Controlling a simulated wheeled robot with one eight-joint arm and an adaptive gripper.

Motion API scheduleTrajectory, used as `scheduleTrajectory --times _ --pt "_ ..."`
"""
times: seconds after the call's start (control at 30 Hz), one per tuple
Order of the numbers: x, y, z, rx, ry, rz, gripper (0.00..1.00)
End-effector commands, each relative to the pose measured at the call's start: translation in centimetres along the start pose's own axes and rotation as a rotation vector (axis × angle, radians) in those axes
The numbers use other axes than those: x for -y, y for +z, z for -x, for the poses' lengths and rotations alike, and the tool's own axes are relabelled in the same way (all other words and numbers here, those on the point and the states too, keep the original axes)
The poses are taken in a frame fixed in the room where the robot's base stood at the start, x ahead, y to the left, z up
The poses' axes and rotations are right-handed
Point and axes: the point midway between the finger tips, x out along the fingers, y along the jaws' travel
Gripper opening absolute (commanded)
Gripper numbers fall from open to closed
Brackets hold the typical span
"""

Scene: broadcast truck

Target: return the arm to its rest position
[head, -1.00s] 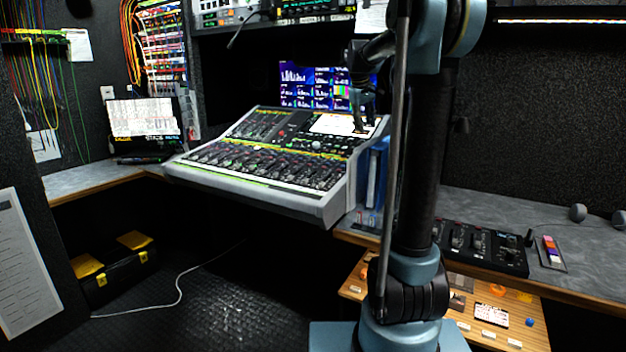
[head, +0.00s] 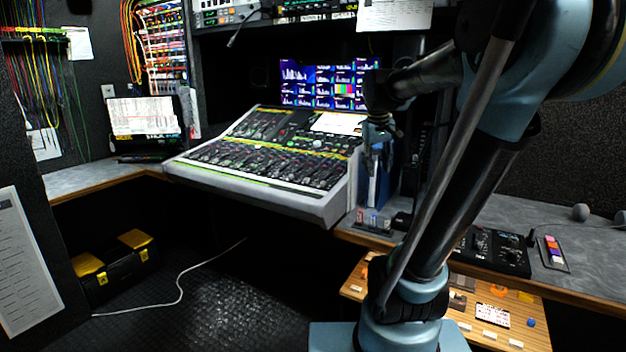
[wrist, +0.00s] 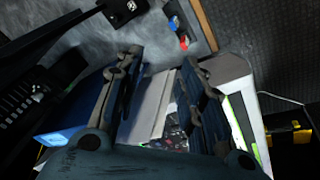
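My arm is bent, with its blue-grey upper link leaning to the right in the head view. The forearm reaches left and ends in my gripper (head: 376,142), which points down in front of the blue binders (head: 378,178) beside the mixing console (head: 265,160). In the wrist view my gripper (wrist: 163,62) shows its two fingers apart with nothing held between them. The grey edge of the console (wrist: 230,72) and a blue binder (wrist: 58,143) lie beyond the fingers.
A small rack with red and blue items (head: 373,222) stands on the counter below the gripper. A black control box (head: 492,250) is on the counter at right. A drawer (head: 478,312) is open below it. A laptop (head: 143,118) and a toolbox (head: 115,270) are at left.

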Motion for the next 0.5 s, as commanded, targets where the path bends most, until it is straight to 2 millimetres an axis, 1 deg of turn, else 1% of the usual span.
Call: scheduleTrajectory --times 0.03,0.1,0.27,0.3,0.5 --pt "0.6 1.9 -0.6 0.003 -0.007 -0.015 0.36" --pt "1.4 4.3 -1.4 0.006 -0.018 -0.041 0.36" --pt "3.3 9.6 -3.5 0.016 -0.042 -0.095 0.36" --pt "3.8 10.9 -4.2 0.019 -0.049 -0.109 0.36" --pt "6.4 17.1 -7.6 0.032 -0.078 -0.176 0.36"
